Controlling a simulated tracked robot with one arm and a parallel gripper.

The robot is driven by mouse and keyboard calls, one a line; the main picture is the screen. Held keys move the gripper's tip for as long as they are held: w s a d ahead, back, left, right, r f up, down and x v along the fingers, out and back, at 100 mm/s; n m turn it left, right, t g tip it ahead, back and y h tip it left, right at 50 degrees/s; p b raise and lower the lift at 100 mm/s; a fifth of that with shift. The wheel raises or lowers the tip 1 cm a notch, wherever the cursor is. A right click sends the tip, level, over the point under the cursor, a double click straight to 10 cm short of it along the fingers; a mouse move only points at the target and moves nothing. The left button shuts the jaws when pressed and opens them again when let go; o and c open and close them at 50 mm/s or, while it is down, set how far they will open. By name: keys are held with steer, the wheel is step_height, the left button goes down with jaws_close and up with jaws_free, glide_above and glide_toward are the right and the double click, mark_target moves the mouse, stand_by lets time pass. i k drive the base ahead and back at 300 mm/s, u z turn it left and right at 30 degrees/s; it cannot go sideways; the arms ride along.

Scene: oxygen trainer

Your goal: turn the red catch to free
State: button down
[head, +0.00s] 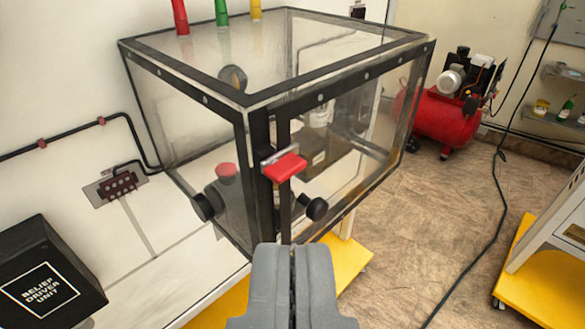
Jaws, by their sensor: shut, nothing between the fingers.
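The red catch (285,167) is a small red handle on the black front corner post of a clear box (195,130) with black edges. It lies roughly level, sticking out to the right from a metal plate. My gripper (293,252) is at the bottom middle of the view, grey, with its two fingers together and nothing between them. It is below the catch in the picture and apart from it. The catch's inner side is hidden.
Black knobs (316,209) stick out beside the post. A black box marked "RELIEF DRIVER UNIT" (45,275) stands at left. A red compressor (440,118) and a loose cable (502,190) are on the floor at right.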

mark_target(284, 163)
steer(key=z, duration=0.05)
steer(key=k, duration=1.25)
steer(key=z, duration=0.8)
steer(key=i, duration=1)
steer(key=u, duration=0.1)
